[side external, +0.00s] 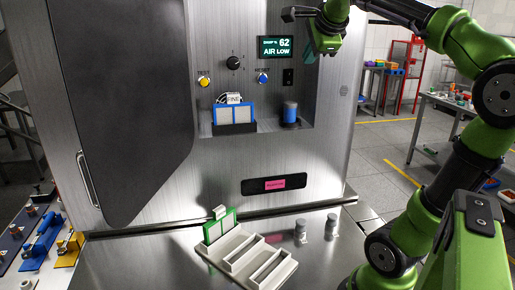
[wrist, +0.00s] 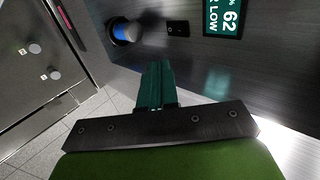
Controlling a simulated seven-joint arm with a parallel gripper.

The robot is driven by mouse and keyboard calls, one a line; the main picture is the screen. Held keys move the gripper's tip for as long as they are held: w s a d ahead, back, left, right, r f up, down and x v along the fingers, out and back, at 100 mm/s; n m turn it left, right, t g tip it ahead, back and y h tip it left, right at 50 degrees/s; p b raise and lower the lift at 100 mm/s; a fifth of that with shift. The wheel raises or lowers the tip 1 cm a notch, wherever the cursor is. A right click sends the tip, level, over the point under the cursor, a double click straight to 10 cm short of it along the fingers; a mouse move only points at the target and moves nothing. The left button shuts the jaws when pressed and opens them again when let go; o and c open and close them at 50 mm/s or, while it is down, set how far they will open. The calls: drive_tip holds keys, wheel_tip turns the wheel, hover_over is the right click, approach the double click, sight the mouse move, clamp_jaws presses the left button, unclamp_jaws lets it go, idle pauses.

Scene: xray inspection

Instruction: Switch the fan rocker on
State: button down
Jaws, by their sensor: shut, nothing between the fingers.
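The small black rocker switch (side external: 288,77) is set in the recessed steel panel, below the right part of the display (side external: 275,47). The display reads 62 and AIR LOW. The rocker also shows in the wrist view (wrist: 178,29), beyond my fingertips; which side is pressed is too small to tell. My gripper (side external: 309,55) is at the upper right of the recess, above and right of the rocker and apart from it. In the wrist view its teal fingers (wrist: 158,66) are together and empty.
A black knob (side external: 233,62), a yellow button (side external: 204,80) and a blue button (side external: 263,77) sit left. A blue-framed filter (side external: 235,114) stands on the ledge.

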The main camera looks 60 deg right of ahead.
sight(291, 71)
drive_tip(key=x, duration=0.4)
drive_tip(key=r+x, duration=0.1)
drive_tip(key=x, duration=0.3)
drive_tip(key=w+d+x, duration=0.1)
drive_tip(key=x, duration=0.3)
drive_tip(key=shift+r, duration=0.25)
drive_tip(key=shift+w+d+r, duration=0.1)
drive_tip(key=shift+w+d, duration=0.25)
drive_tip(key=shift+w+d+r+g+y, duration=0.1)
drive_tip(key=shift+w+d+g+y, duration=0.05)
drive_tip(key=shift+d+g+y, duration=0.3)
drive_tip(key=shift+a, duration=0.15)
drive_tip(key=shift+r, duration=0.1)
drive_tip(key=shift+r, duration=0.7)
